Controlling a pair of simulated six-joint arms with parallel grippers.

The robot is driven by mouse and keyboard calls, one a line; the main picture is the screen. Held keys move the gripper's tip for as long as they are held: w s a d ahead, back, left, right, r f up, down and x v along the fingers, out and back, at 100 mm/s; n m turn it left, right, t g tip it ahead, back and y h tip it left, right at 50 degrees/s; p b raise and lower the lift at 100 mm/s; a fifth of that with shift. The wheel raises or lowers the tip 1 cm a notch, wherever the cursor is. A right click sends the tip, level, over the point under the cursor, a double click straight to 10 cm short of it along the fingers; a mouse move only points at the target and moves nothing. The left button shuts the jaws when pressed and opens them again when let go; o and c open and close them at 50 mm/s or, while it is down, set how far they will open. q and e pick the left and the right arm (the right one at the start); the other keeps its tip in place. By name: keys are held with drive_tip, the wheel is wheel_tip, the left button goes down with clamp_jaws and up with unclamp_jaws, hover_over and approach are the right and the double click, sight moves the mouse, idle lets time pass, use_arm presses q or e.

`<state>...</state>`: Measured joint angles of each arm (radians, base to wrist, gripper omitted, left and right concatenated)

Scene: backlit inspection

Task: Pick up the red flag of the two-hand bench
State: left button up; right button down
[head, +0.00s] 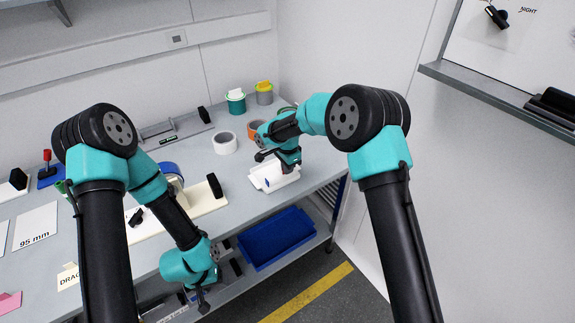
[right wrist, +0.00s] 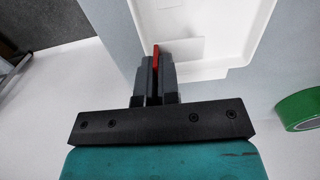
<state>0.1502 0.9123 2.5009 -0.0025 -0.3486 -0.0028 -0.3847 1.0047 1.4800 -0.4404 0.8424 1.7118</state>
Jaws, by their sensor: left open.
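The red flag (right wrist: 156,57) shows in the right wrist view as a thin red edge, upright between my right fingertips and standing out a little past them. My right gripper (right wrist: 157,72) is closed to a narrow gap with the flag in it. In the head view my right gripper (head: 282,168) is low over a white tray (head: 259,181), and the flag is hidden there. The tray also shows in the right wrist view (right wrist: 213,73), just beyond the fingers. My left gripper (head: 203,302) is open and empty, low in front of the bench's front edge.
The grey bench (head: 228,188) has tape rolls, a white ring (head: 225,143) and cups (head: 236,101) toward the back. A cream board (head: 205,197) with black pieces lies left of the tray. A blue bin (head: 276,238) sits below the bench edge. A green roll (right wrist: 300,108) lies near the right gripper.

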drive_tip(key=s+r, duration=0.1)
drive_tip(key=s, duration=1.2)
drive_tip(key=shift+w+a+r, duration=0.1)
